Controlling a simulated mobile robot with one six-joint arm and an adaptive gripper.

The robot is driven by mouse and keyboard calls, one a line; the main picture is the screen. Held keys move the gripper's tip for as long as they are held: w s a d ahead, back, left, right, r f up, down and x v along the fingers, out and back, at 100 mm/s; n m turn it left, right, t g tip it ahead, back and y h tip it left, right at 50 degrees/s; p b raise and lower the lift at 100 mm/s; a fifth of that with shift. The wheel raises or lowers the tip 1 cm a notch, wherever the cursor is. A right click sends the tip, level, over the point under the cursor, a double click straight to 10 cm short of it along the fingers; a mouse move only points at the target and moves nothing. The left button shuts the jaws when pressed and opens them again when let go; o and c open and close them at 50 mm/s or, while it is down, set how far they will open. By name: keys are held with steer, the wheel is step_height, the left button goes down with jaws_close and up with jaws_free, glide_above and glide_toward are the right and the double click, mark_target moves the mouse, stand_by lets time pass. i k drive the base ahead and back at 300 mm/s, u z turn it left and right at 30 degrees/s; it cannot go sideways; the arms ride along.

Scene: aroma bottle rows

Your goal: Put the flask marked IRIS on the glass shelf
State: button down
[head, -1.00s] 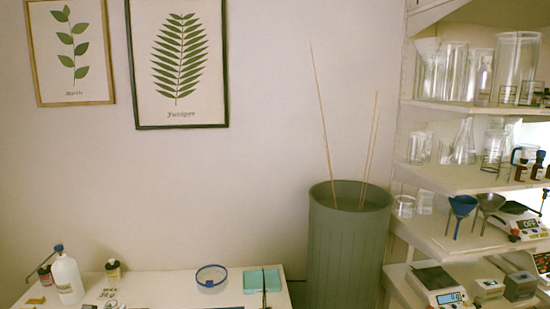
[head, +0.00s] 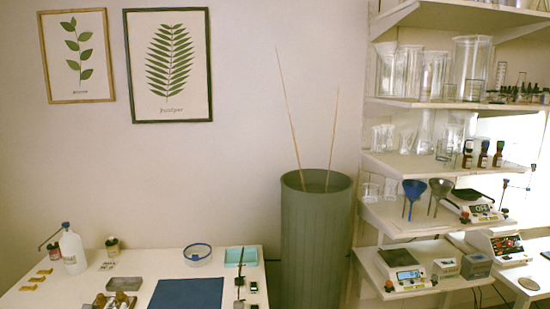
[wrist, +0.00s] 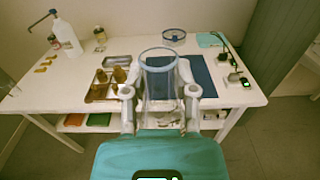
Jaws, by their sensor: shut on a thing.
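In the wrist view my gripper (wrist: 160,91) is shut on a clear glass vessel (wrist: 159,68) with a wide round rim. I hold it upright in front of the white table. No IRIS mark can be read on it. My gripper is not in the head view. White shelves stand at the right of the head view. Their upper shelf (head: 430,103) holds tall clear glass vessels. The shelf below (head: 400,165) holds smaller clear glassware and several brown bottles (head: 483,153).
The white table (head: 215,262) carries a blue mat (head: 187,294), a white bottle (head: 72,248), a blue-rimmed dish (head: 197,254) and a teal tray (head: 241,256). A tall green bin (head: 315,240) with thin sticks stands between table and shelves. Scales (head: 405,276) occupy the lower shelves.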

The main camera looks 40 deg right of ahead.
mark_target(419, 168)
steer(key=z, duration=0.05)
steer(key=k, duration=0.75)
steer(key=z, duration=2)
steer(key=i, duration=0.95)
steer(key=z, duration=0.1)
